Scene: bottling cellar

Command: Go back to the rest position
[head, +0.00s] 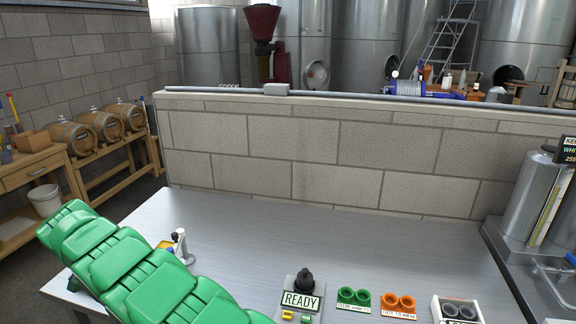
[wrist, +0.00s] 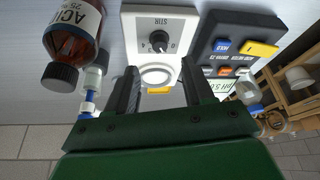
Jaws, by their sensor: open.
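My gripper (wrist: 160,78) shows in the wrist view with its two dark fingers apart. A white ring (wrist: 158,75) on or by a white stirrer unit (wrist: 135,20) lies between or beyond the fingers; I cannot tell whether they touch it. Nothing is clearly held. In the head view my green arm covers the lower left, over the grey bench (head: 330,235), and hides part of its left side. The gripper itself is not clear there.
Close around the fingers are an amber bottle (wrist: 75,35), a small blue-banded vial (wrist: 90,90) and a dark meter (wrist: 235,35). On the bench stand a READY sign (head: 300,300), green cups (head: 354,296), orange cups (head: 398,303) and a box (head: 437,309). The bench middle is clear before the block wall (head: 330,150).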

